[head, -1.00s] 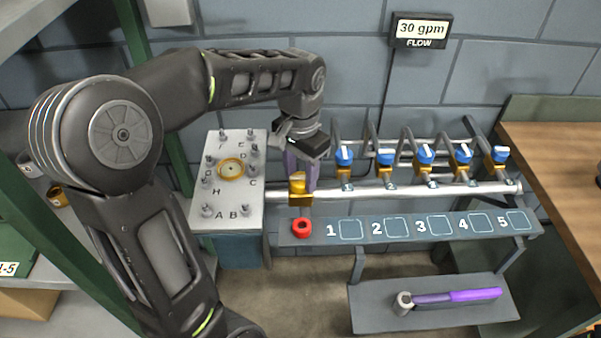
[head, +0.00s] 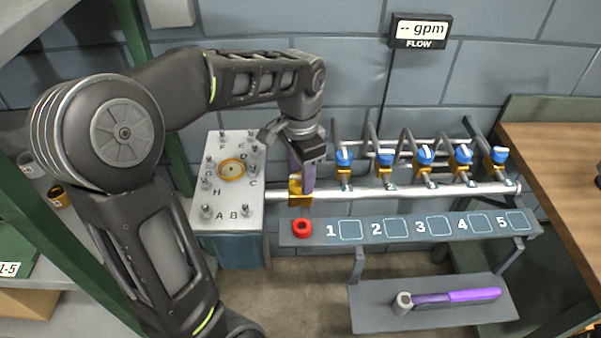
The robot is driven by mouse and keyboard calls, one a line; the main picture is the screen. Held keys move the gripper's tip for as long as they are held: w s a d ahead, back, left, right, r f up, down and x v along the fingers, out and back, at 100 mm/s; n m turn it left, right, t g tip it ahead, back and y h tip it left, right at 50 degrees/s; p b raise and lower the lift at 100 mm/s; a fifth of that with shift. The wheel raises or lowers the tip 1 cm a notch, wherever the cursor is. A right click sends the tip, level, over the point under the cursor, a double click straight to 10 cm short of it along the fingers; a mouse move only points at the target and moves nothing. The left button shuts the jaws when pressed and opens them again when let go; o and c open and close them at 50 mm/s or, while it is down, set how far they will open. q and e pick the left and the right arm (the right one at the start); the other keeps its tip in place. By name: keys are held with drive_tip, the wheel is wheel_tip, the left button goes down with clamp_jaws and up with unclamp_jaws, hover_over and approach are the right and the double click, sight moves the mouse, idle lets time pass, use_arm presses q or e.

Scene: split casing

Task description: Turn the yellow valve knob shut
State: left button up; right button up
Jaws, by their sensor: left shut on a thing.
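The yellow valve (head: 300,201) sits at the left end of the silver pipe, its knob now mostly hidden behind my fingers. My left gripper (head: 302,183) reaches down from above with its purple fingers on either side of the yellow knob, shut on it. The flow display (head: 421,31) on the wall reads "-- gpm". My right gripper is not in view.
Several blue-knobbed valves (head: 425,155) line the pipe to the right. A lettered plate with studs (head: 223,196) stands left. A purple-handled wrench (head: 455,298) lies on the lower shelf.

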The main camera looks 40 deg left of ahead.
use_arm(q)
drive_tip(key=m, duration=0.7)
drive_tip(key=shift+p, duration=0.4)
drive_tip(key=m, duration=0.4)
drive_tip(key=shift+m+p, duration=0.5)
drive_tip(key=shift+m, duration=1.1)
drive_tip(key=o, duration=1.4)
drive_tip(key=shift+r, duration=0.1)
wheel_tip(320, 180, up, 8)
drive_tip(key=shift+f, duration=0.15)
